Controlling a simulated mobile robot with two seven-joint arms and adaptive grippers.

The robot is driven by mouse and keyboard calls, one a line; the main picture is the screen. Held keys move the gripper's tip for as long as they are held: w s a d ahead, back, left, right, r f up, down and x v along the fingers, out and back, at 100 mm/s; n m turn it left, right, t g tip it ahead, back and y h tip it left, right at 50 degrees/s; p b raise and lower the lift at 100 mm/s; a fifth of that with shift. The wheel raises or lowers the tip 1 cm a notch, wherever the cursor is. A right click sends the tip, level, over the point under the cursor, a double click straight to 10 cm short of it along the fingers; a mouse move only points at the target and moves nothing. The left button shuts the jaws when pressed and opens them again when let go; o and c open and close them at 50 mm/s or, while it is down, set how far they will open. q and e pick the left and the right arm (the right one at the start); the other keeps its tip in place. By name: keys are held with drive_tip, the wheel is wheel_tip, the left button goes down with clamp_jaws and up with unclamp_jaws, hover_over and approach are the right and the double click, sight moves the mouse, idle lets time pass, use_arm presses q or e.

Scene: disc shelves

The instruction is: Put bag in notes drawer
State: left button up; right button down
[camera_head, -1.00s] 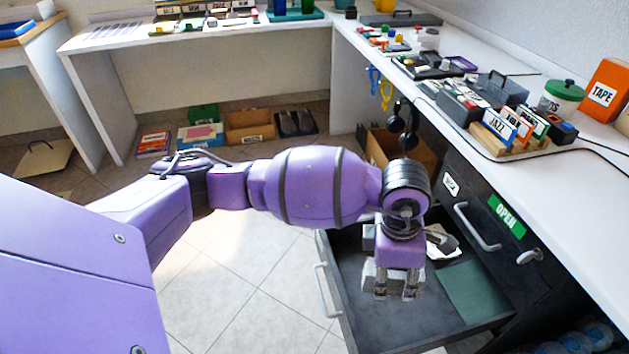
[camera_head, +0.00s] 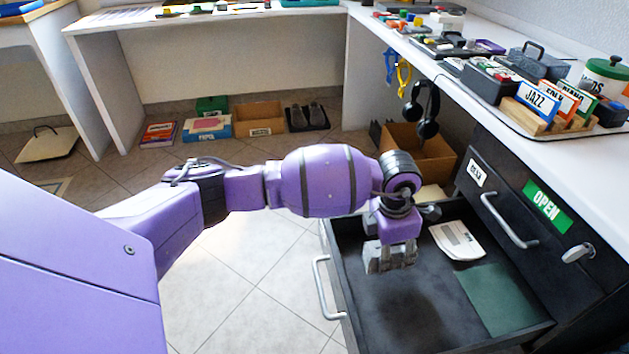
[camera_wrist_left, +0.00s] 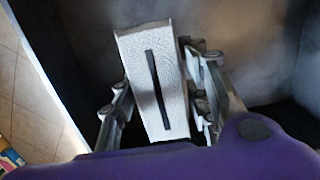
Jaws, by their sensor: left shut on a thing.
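My left gripper (camera_head: 392,262) is over the open black drawer (camera_head: 365,315), in its left part. It is shut on a pale grey, textured block with a dark strip down its middle, seemingly the bag (camera_wrist_left: 158,85). In the left wrist view the bag sits upright between the two fingers (camera_wrist_left: 160,105), with dark drawer floor behind it. Whether the bag touches the floor, I cannot tell. A white printed note (camera_head: 457,240) and a dark green sheet (camera_head: 497,297) lie in the drawer, right of the gripper. My right gripper is not in view.
The cabinet above the drawer has a closed drawer with a handle (camera_head: 510,222) and a green OPEN sign (camera_head: 547,207). Headphones (camera_head: 428,112) hang over a cardboard box (camera_head: 425,150) behind the drawer. The white counter (camera_head: 590,160) overhangs at right. Drawer floor before the gripper is clear.

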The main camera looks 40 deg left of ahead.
use_arm(q)
drive_tip(key=shift+w+a+f, duration=0.2)
drive_tip(key=shift+w+f, duration=0.15)
drive_tip(key=shift+w, duration=0.05)
drive_tip(key=f, duration=0.1)
drive_tip(key=f+b, duration=0.1)
drive_tip(key=f, duration=0.1)
drive_tip(key=shift+w+a+f+b, duration=0.15)
drive_tip(key=shift+w+a+b, duration=0.1)
drive_tip(key=shift+b, duration=0.1)
drive_tip(key=shift+f, duration=0.35)
drive_tip(key=shift+r, duration=0.15)
drive_tip(key=o, duration=1.4)
drive_tip(key=shift+f, duration=0.2)
drive_tip(key=shift+r, duration=0.1)
